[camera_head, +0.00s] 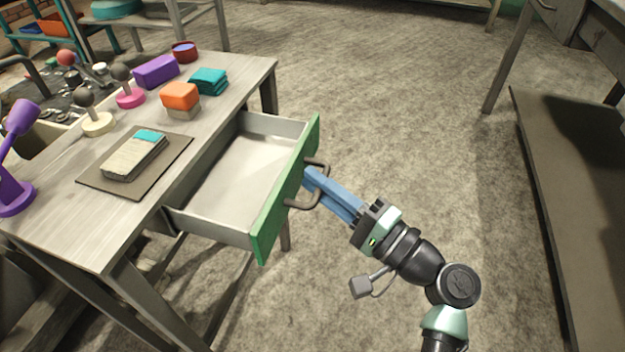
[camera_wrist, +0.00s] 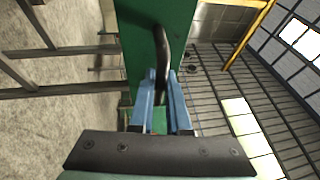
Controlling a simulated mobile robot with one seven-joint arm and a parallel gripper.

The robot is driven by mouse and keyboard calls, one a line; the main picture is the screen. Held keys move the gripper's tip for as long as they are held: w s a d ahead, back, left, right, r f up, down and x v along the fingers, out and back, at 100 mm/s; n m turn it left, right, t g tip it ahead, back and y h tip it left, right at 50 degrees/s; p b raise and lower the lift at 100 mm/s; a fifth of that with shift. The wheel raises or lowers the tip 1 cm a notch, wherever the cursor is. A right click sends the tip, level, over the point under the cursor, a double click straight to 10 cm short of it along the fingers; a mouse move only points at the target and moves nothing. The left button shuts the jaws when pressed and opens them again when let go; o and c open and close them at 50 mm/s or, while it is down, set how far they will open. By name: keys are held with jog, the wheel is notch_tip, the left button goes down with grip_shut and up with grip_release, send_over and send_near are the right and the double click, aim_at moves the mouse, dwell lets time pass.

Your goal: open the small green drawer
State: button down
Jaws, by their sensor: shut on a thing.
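The small green drawer (camera_head: 285,190) is in the desk's right side in the head view. It stands well out from the desk, and its pale inside is empty. A dark bow handle (camera_head: 318,199) is on its green front. My gripper (camera_head: 312,182) is at the handle with its blue fingers. In the wrist view the green front (camera_wrist: 175,30) fills the upper middle, and the dark handle (camera_wrist: 161,60) runs between the two blue fingers (camera_wrist: 161,85). The fingers are shut on the handle. The exact contact point is partly hidden.
The grey desk (camera_head: 225,105) carries a purple lamp (camera_head: 14,190), a mat with a book-like block (camera_head: 135,157), an orange-topped block (camera_head: 180,97), teal cloths (camera_head: 208,81) and a purple block (camera_head: 156,71). A dark low platform (camera_head: 575,180) stands at right. The floor between is clear.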

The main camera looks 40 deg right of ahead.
jog(key=c, duration=0.9)
grip_release()
jog(key=p+v, duration=0.3)
jog(key=v, duration=1)
jog(key=shift+w, duration=0.1)
